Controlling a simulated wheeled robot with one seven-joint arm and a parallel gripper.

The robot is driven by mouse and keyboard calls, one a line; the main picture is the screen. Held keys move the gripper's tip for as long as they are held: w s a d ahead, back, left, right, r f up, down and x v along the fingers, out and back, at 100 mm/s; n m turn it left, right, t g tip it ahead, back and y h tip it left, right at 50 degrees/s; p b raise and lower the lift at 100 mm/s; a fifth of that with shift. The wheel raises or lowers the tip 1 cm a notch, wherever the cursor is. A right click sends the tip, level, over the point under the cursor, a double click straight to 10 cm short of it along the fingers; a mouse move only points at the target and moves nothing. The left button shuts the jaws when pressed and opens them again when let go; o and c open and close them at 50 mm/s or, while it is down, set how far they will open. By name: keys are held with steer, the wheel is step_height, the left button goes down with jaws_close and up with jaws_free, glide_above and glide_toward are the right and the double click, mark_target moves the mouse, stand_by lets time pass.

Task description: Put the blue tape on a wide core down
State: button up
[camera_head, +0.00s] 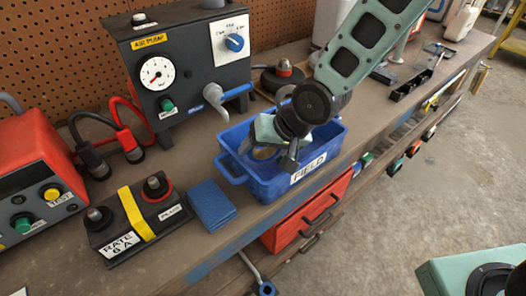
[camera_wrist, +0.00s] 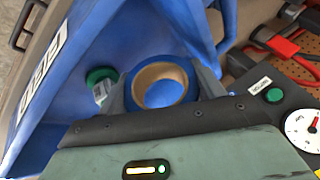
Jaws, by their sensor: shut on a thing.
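The blue tape (camera_wrist: 160,69) is a roll with a blue outside and a wide tan core. My gripper (camera_wrist: 161,88) is shut on it, with one grey finger on each side. In the head view, my gripper (camera_head: 270,150) is at the left part of the open blue bin labelled FIELD (camera_head: 262,188), and the tape (camera_head: 264,154) shows partly below it. The wrist view looks down into the bin (camera_wrist: 110,35). I cannot tell whether the tape touches the bin's floor.
A green-capped item (camera_wrist: 101,76) with a pale label is beside the left finger, in the bin. The air pump (camera_head: 185,65) stands behind the bin. A blue cloth stack (camera_head: 211,206) and a black RATE box (camera_head: 125,225) are to its left. The bench edge is close in front.

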steer(key=shift+f, duration=0.3)
steer(key=shift+f+b, duration=0.4)
steer(key=shift+f, duration=0.15)
steer(key=shift+f, duration=0.1)
steer(key=o, duration=0.6)
